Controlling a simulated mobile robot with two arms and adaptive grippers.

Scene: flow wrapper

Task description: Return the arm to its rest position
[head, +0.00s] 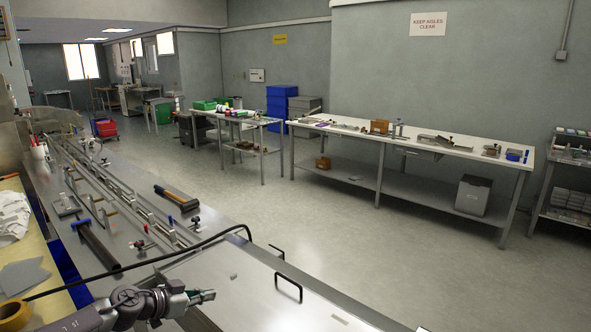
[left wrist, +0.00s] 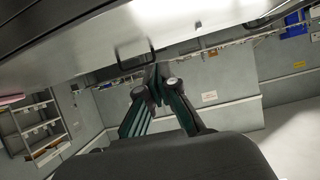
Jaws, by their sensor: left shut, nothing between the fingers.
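My left gripper (head: 203,297) comes in at the bottom left of the head view, over the near part of the steel machine top. Its fingers are together and hold nothing. In the left wrist view the two fingers (left wrist: 158,85) meet at their tips, with the steel surface and a black handle (left wrist: 135,54) beyond them. My right gripper shows in neither view.
The steel flow wrapper top (head: 235,265) carries a black cable (head: 150,260), black handles (head: 288,288), a hammer-like tool (head: 177,197) and a dark bar (head: 98,246). A yellow-topped table (head: 50,285) with a tape roll (head: 14,314) stands left. The floor (head: 330,215) beyond is clear.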

